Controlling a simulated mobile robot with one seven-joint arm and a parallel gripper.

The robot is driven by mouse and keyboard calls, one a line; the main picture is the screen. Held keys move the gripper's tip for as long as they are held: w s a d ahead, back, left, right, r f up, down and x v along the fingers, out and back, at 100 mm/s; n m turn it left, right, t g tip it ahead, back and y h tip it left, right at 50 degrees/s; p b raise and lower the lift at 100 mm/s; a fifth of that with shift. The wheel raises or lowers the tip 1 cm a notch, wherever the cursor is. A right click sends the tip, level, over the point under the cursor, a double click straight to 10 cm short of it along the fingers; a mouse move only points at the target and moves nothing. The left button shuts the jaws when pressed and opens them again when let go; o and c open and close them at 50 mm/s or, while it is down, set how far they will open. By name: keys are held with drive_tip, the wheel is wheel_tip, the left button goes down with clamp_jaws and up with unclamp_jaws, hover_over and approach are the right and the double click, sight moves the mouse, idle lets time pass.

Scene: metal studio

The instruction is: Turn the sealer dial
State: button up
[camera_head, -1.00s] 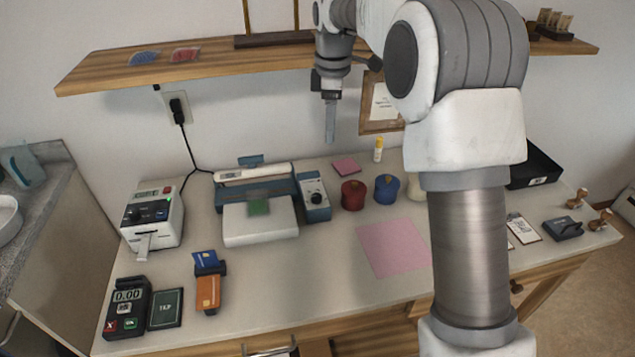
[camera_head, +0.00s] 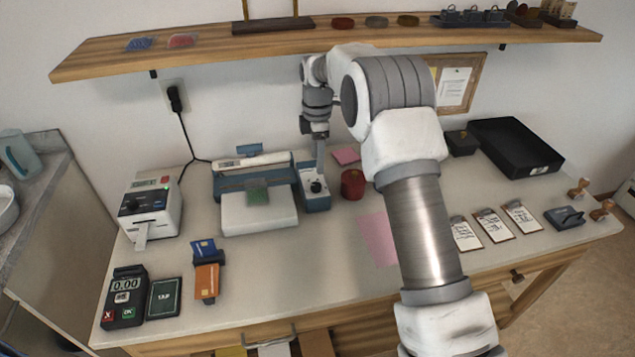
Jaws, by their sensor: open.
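The sealer (camera_head: 258,208) is a white and blue machine at the back middle of the counter, with a white bar across its top. Its blue side box (camera_head: 318,203) stands at its right end. The black dial (camera_head: 315,187) is on the white front face of that box. My gripper (camera_head: 319,172) points down from above, with its fingertips just above or at the dial. I cannot tell whether they touch it. The fingers are seen edge-on with nothing visible between them; they are open. My arm comes in from the right.
A red round pot (camera_head: 353,184) stands close to the right of the dial box. A wooden shelf (camera_head: 210,48) overhangs the back. A label printer (camera_head: 152,208) and a card terminal (camera_head: 125,297) are at left. A black tray (camera_head: 515,148) is at back right. The front middle counter is clear.

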sight(317, 184)
wheel_tip(317, 184, down, 8)
drive_tip(key=shift+f, duration=0.2)
clamp_jaws()
idle(0.4)
